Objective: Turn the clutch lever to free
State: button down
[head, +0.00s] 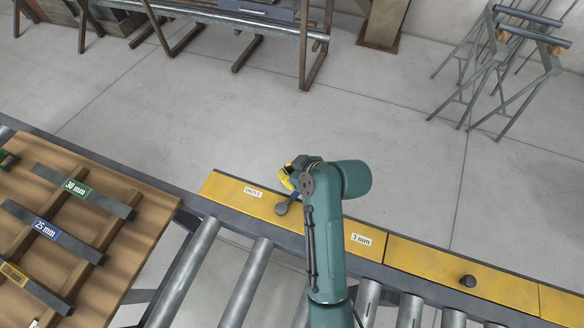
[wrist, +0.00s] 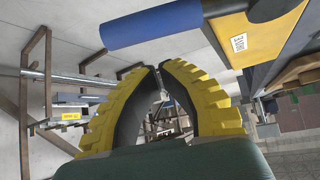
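The clutch lever has a dark round hub (head: 281,209) on the yellow cover, with its short arm running up and right toward my gripper. Its blue grip (wrist: 152,23) shows at the top of the wrist view, with the dark hub (wrist: 272,8) at top right. My gripper (head: 285,178), with yellow ribbed fingers, is at the cover's far edge, close to the lever's end. In the wrist view the fingertips (wrist: 158,67) nearly meet, with nothing between them. The blue grip lies outside the fingers; I cannot tell whether they touch. A "DRIVE" label (head: 253,192) is left of the lever.
The yellow cover (head: 225,189) continues right, with a "3 mm" label (head: 361,239) and a black knob (head: 467,281). My arm hides part of the cover. Rollers (head: 245,285) lie in front. A wooden board with labelled bars (head: 75,187) is at left.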

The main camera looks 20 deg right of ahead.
aim_at(294, 197)
jog(key=shift+s+d+f, duration=0.15)
jog(key=shift+s+d, duration=0.15)
jog(key=shift+s, duration=0.4)
jog(key=shift+s+d+f, duration=0.1)
jog(key=shift+s+d, duration=0.2)
jog(key=shift+s, duration=0.35)
